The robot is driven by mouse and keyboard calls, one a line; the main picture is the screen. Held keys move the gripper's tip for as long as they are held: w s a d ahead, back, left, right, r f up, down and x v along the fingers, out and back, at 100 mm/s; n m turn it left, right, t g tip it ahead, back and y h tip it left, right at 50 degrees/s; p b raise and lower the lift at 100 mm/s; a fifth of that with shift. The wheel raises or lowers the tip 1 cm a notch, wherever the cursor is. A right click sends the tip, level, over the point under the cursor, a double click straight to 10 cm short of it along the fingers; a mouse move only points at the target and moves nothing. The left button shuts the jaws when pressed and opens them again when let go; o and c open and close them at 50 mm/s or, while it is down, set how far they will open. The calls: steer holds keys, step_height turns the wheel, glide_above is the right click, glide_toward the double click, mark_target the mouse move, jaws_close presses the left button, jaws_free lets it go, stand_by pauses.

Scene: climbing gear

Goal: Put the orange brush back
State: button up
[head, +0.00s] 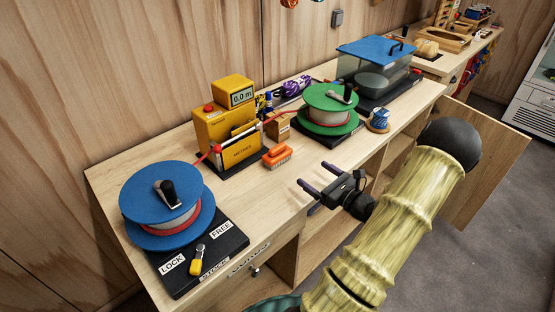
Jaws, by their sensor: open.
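The orange brush (277,156) lies on the wooden counter, in front of the yellow metres machine (229,137), with its pale bristles facing down and toward the front. A small wooden block or holder (278,126) stands just behind the brush. My gripper (304,188) is open and empty. Its dark purple fingers point left, near the counter's front edge, to the right of and in front of the brush, apart from it. My arm comes in from the lower right.
A blue reel (160,192) on a black base labelled LOCK and FREE stands at the left. A green reel (330,104) and a blue-lidded clear box (375,68) stand to the right. A small blue item (379,119) sits near the front edge. The counter (262,205) is bare before the brush.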

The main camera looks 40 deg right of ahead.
steer(key=p, duration=0.1)
glide_toward(280, 150)
steer(key=w, duration=0.5)
steer(key=shift+a+r, duration=0.1)
steer(key=shift+a, duration=0.3)
steer(key=shift+w, duration=0.5)
steer(key=shift+w+p, duration=0.75)
steer(key=shift+w, duration=1.85)
steer(key=c, duration=1.2)
steer(key=shift+o, duration=0.2)
